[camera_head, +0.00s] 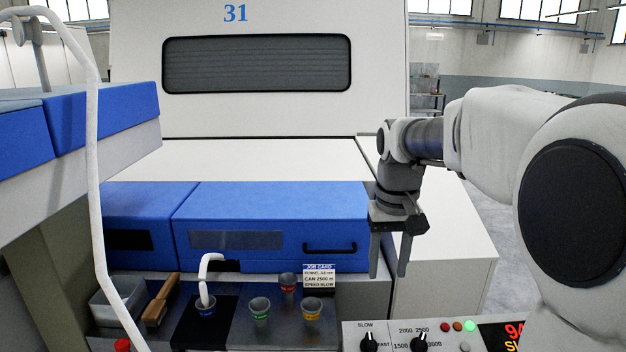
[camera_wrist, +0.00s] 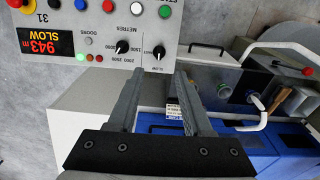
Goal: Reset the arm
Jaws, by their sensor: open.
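My gripper (camera_head: 389,272) hangs at the right of the machine front in the head view, fingers pointing down. The fingers are apart with nothing between them. The gripper stands in front of the right end of the blue cover (camera_head: 270,214) and above the control panel (camera_head: 440,338). The wrist view shows the same gripper (camera_wrist: 158,80) empty, with the control panel (camera_wrist: 110,28) beyond its fingertips. That view is turned about upside down. I cannot tell the exact gap between the gripper and the panel.
Several small cups, including a green-marked cup (camera_head: 260,308), stand on the dark shelf. A job card (camera_head: 319,276), a wooden-handled brush (camera_head: 161,299) and a clear bin (camera_head: 117,297) are there too. A white sliver strand (camera_head: 92,170) hangs at left. A white cabinet (camera_head: 440,240) stands behind the gripper.

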